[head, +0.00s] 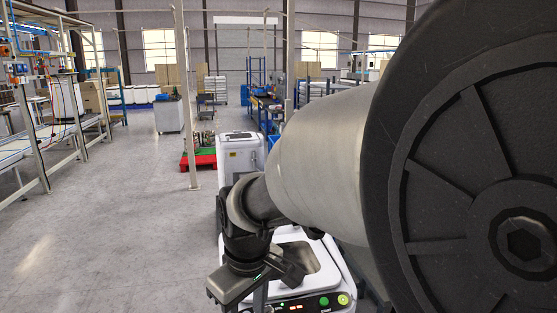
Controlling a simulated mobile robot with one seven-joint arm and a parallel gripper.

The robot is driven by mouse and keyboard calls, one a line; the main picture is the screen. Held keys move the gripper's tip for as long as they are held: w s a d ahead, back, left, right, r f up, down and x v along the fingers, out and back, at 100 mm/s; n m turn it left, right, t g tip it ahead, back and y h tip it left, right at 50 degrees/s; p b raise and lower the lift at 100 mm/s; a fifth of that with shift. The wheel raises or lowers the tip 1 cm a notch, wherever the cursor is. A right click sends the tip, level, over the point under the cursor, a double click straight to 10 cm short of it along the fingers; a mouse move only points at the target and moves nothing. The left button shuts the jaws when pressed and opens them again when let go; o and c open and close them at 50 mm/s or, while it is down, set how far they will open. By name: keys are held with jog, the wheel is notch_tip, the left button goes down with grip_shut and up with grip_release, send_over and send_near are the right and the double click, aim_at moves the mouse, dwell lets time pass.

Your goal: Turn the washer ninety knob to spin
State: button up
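I cannot make out a washer or a ninety-degree knob for certain in the head view. A white unit with a grey recessed top (310,262) stands at the bottom centre. Its front edge has small red lights, a green button (324,301) and a yellow-green button (343,299). I cannot tell whether this unit is part of my own body. My gripper (260,298) is low in front of its left side, pointing down. The fingertips are cut off or too dark to read, so open or shut does not show. My arm's links hide much of the right side.
A white cabinet (241,155) stands behind my arm, with a red pallet (199,158) to its left. A thin post (188,110) rises from the floor. Metal workbenches (40,150) line the left. The grey floor (120,220) at left centre is clear.

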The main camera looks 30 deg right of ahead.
jog(key=w+d+r+n+t+h+b, duration=0.1)
jog(key=w+d+r+n+t+b, duration=0.1)
jog(key=w+d+r+n+t, duration=0.45)
jog(key=n+g+y+b, duration=0.2)
jog(key=n+g, duration=0.4)
jog(key=n, duration=0.6)
send_over(269, 311)
jog(key=s+d, duration=0.1)
jog(key=s, duration=0.2)
jog(key=s+d+f+x, duration=0.1)
jog(key=s+x, duration=0.1)
jog(key=x, duration=2)
jog(key=b+x, duration=0.1)
jog(key=x, duration=0.4)
jog(key=shift+s+d+f, duration=0.25)
jog(key=shift+s, duration=0.05)
jog(key=shift+c, duration=0.3)
jog(key=c, duration=1)
